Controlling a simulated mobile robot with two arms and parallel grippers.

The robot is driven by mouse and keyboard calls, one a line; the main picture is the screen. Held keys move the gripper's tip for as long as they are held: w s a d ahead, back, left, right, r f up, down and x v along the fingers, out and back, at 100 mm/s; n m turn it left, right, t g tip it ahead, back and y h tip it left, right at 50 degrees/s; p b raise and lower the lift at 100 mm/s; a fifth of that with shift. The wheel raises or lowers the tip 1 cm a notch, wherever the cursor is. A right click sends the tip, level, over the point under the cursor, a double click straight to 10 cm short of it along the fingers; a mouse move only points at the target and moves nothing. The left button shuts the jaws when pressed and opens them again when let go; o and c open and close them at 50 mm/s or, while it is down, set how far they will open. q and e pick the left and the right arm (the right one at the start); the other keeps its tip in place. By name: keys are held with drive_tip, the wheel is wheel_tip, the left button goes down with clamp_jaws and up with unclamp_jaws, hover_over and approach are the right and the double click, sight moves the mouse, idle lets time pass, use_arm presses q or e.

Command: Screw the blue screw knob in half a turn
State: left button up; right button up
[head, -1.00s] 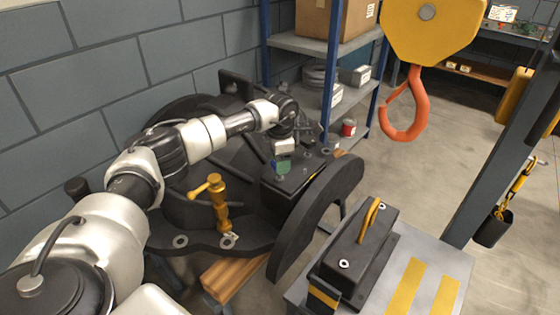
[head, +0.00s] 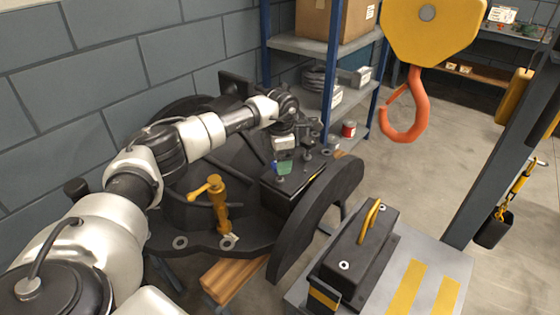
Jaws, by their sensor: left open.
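My left gripper (head: 283,167) is above the dark flat block on the split casing (head: 330,195), near its back right. It is open, with its fingers pointing down. A small blue patch (head: 274,165) shows at the left side of the fingers, beside a green patch (head: 286,168). It is too small to tell whether the blue patch is the screw knob or a part of the gripper. The gripper hides part of the block's top, so I cannot tell whether it touches anything. My right gripper is not in view.
A yellow clamp-like post (head: 218,203) stands on the casing left of the block. An orange crane hook (head: 404,110) hangs at the upper right. A black case (head: 355,262) with a yellow handle sits on a grey cart. A shelf (head: 310,45) stands behind.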

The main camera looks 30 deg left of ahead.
use_arm(q)
wheel_tip(320, 180, up, 10)
drive_tip(key=shift+f+b, duration=0.15)
drive_tip(key=shift+b, duration=0.25)
drive_tip(key=shift+f, duration=0.1)
